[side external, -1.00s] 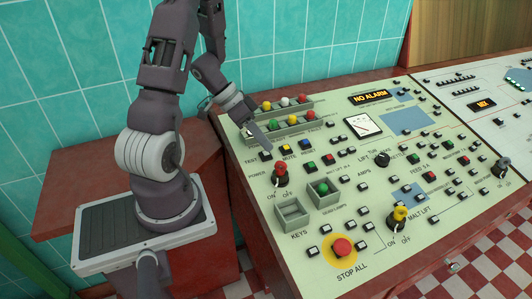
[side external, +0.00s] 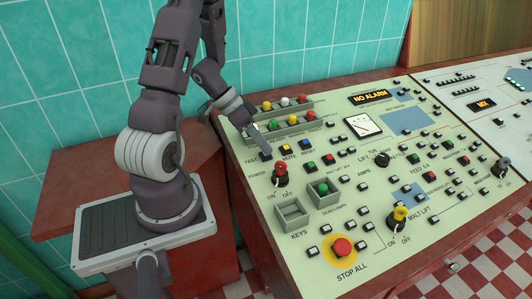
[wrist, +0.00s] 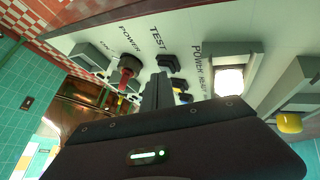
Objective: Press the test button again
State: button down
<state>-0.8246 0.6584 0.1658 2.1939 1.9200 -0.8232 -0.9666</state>
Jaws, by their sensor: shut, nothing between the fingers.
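The test button (side external: 265,157) is a small black button beside the TEST label, at the back left of the pale green panel. In the wrist view the dark button (wrist: 168,62) shows next to the word TEST. My gripper (side external: 267,151) is shut and empty, pointing down with its fingertips right at the test button. In the wrist view the closed fingers (wrist: 157,92) reach towards that button. I cannot tell whether they touch it or press it down.
Yellow (side external: 285,148) and blue (side external: 305,144) buttons sit right of the test button. A red power switch (side external: 281,168) stands in front. Lamp rows (side external: 293,119) lie behind; a white lamp (wrist: 230,79) glows. The display (side external: 371,97) reads NO ALARM.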

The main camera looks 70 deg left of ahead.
dwell(0.5)
jog(key=shift+d+r, duration=0.15)
jog(key=shift+r, duration=0.5)
jog(key=shift+d+r, duration=0.25)
jog(key=shift+r, duration=1)
jog(key=shift+d+r, duration=0.25)
jog(key=shift+r, duration=0.95)
dwell(4.4)
